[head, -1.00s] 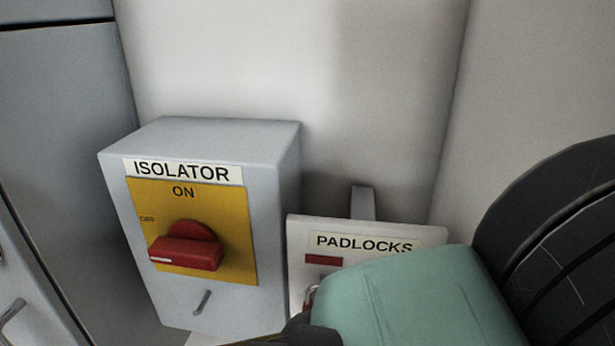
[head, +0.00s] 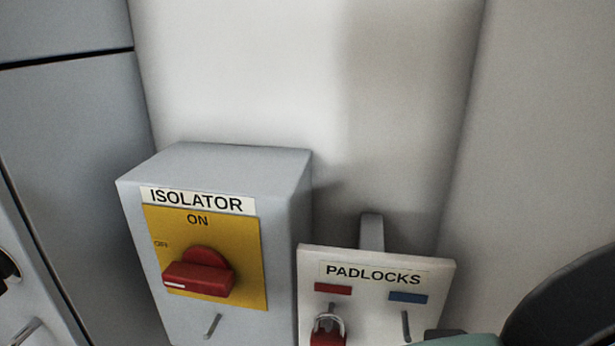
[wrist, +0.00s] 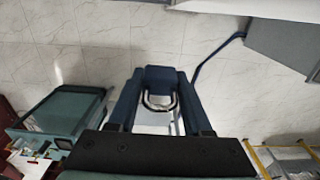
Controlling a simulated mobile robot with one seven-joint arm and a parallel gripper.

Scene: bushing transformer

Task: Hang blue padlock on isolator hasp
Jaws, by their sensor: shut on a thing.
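The blue padlock (wrist: 160,78) is between the fingertips of my gripper (wrist: 159,84) in the wrist view. Its metal shackle (wrist: 158,104) points back toward the palm, and the jaws are shut on its body. The head view shows the grey isolator box (head: 285,220) with a red handle (head: 198,275) on a yellow plate, by the ON mark. A small slanted metal hasp (head: 212,327) sticks out below the plate. Neither my gripper's jaws nor the blue padlock show in the head view.
The padlocks board (head: 375,300) stands right of the isolator. A red padlock (head: 326,335) hangs under its red label; the peg (head: 406,325) under the blue label is bare. A grey cabinet (head: 70,130) stands at left. The wall above is clear.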

